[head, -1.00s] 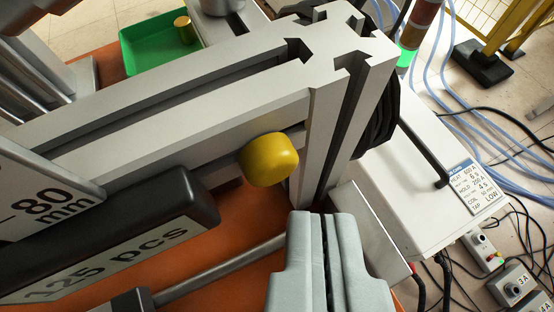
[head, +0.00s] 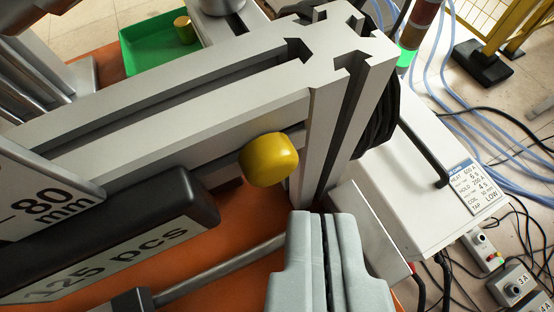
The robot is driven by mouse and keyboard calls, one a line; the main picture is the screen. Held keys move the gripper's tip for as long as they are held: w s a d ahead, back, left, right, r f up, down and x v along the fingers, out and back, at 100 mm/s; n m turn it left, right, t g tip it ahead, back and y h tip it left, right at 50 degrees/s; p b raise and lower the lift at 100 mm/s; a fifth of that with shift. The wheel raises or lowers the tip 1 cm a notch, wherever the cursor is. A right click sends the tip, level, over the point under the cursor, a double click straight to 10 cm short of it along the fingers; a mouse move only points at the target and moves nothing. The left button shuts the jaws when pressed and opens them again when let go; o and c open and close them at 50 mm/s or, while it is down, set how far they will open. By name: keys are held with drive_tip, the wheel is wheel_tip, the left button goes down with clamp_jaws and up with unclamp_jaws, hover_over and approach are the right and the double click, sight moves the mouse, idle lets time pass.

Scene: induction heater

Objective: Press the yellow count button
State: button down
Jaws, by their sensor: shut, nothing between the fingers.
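The yellow count button (head: 269,159) is a rounded yellow knob on the side of a grey slotted aluminium profile (head: 180,110), near the profile's right end. It stands to the right of a black counter box (head: 110,240) that reads "125 pcs". My gripper (head: 325,220) is shut and empty, with its pale grey fingers side by side. In the picture its fingertips are below and to the right of the button, with a visible gap between them. The distance in depth is hard to tell.
An upright profile post (head: 335,140) stands right of the button. A white heater unit (head: 410,180) with a settings label is at the right. A green tray (head: 155,50) with a brass piece sits at the back. Cables (head: 500,220) lie on the floor at the right.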

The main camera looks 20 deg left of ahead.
drive_tip(key=shift+w+a, duration=0.1)
drive_tip(key=shift+w+a, duration=0.2)
drive_tip(key=shift+w+a, duration=0.3)
idle(1.1)
drive_tip(key=shift+d, duration=0.1)
drive_tip(key=shift+s+d, duration=0.5)
drive_tip(key=shift+s, duration=0.1)
drive_tip(key=s+d, duration=0.3)
drive_tip(key=shift+s+d, duration=0.25)
idle(0.6)
drive_tip(key=shift+s, duration=0.1)
idle(0.4)
